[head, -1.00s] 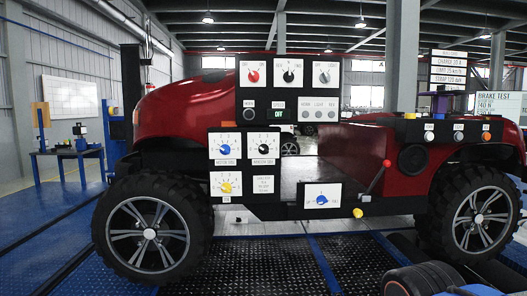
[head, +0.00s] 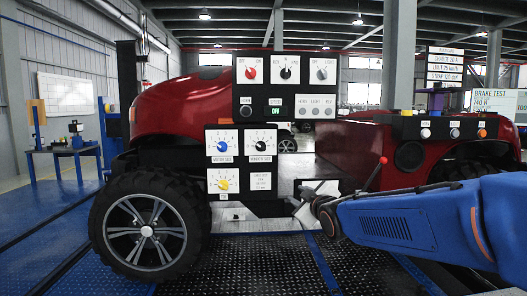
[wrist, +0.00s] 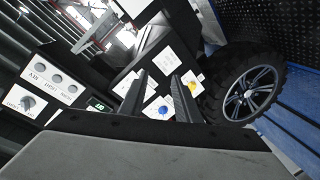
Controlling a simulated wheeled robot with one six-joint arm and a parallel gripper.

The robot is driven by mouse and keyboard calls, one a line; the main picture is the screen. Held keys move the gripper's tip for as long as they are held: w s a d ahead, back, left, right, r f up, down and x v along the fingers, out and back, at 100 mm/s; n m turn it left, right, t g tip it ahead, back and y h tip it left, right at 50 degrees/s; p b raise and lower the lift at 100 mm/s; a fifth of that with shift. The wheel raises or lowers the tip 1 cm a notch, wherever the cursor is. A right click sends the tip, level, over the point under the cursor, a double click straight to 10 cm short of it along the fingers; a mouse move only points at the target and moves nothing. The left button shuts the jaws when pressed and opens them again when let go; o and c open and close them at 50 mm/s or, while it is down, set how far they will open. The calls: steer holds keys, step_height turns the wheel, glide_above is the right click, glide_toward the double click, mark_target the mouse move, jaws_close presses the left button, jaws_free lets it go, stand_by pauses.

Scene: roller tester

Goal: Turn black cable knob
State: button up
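Two black knobs show in the head view. One black knob (head: 261,145) sits on a white dial plate in the middle row, right of a blue knob (head: 222,146). The other black knob (head: 286,73) is in the top row; the lettering is too small to tell which is the cable knob. My gripper (head: 300,205) is below and right of the middle row, apart from these knobs. In the wrist view my gripper (wrist: 160,76) has two dark fingers, parted with nothing between the tips. The left finger partly covers a white plate (wrist: 127,84); no black knob is clear there.
A yellow knob (head: 223,184) sits below the blue one. A red-tipped lever (head: 383,160) stands just above my arm. A grey knob (head: 321,73) and red knob (head: 250,73) flank the top black knob. A wheel (head: 145,230) stands left of the panels.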

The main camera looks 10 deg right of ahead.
mark_target(262, 148)
steer(key=w+a+r+n+t+y, duration=0.1)
steer(key=w+a+r, duration=0.1)
steer(key=w, duration=0.6)
steer(key=w+a+r+n+t+y, duration=0.1)
steer(key=w+a+r+n, duration=0.1)
steer(key=w+r, duration=0.3)
steer(key=w+a+r+n+t+y, duration=0.1)
steer(key=w+a+r+t, duration=0.1)
steer(key=w, duration=1)
steer(key=shift+r+n, duration=0.3)
steer(key=shift+r, duration=0.6)
jaws_close()
